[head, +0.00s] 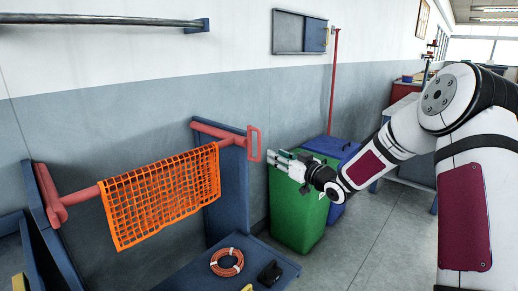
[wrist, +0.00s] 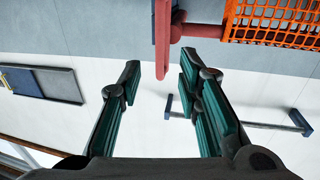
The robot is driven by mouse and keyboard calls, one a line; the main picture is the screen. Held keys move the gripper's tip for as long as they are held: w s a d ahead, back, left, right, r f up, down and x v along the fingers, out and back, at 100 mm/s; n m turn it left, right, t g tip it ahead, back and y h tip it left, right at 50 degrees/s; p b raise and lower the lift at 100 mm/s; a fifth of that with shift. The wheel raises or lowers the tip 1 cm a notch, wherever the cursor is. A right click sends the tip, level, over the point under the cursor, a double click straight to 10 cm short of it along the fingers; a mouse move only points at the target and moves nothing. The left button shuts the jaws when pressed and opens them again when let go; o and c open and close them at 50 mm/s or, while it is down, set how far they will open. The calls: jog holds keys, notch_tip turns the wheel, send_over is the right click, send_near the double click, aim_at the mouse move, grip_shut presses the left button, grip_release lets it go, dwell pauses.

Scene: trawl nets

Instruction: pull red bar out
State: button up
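The red bar (head: 85,194) lies across two blue uprights with an orange net (head: 160,197) hanging from it. At its right end is a red loop handle (head: 254,144). My gripper (head: 272,157) is just right of the handle in the head view. In the wrist view, my gripper (wrist: 158,76) has its two dark green fingers spread apart. The handle (wrist: 162,45) appears between the fingertips there, and the bar (wrist: 199,30) runs off to the right toward the net. I cannot tell whether the fingers touch the handle.
A green bin (head: 298,212) and a blue bin (head: 335,150) stand behind and below my gripper. A grey wall rail (head: 100,22) is at upper left.

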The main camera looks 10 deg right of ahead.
aim_at(260, 147)
jog(key=b+x, duration=0.1)
jog(key=x, duration=1)
grip_shut()
